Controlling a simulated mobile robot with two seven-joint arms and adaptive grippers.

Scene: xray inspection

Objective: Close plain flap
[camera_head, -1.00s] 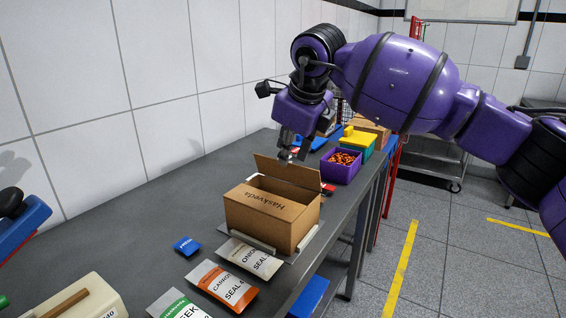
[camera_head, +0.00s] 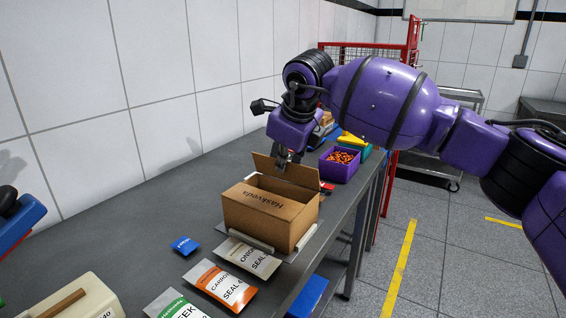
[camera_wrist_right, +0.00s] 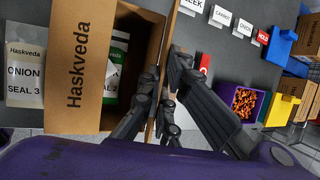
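An open brown carton (camera_head: 262,212) printed "Haskveda" stands on the table, its front panel also in the right wrist view (camera_wrist_right: 82,65). Its plain flap (camera_head: 298,175) stands up along the far side, leaning outward. My right gripper (camera_head: 287,157) is at the top edge of this flap. In the right wrist view the two fingertips (camera_wrist_right: 165,70) sit on either side of the flap's edge, with a narrow gap between them; firm contact cannot be made out. A green-and-white pouch (camera_wrist_right: 116,65) lies inside the carton. My left gripper is not in view.
Onion (camera_head: 249,257) and carrot (camera_head: 222,284) pouches lie in front of the carton. A blue packet (camera_head: 185,246) lies left of them. A purple bin (camera_head: 340,166) of orange pieces stands behind the carton. The table's left rear is clear.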

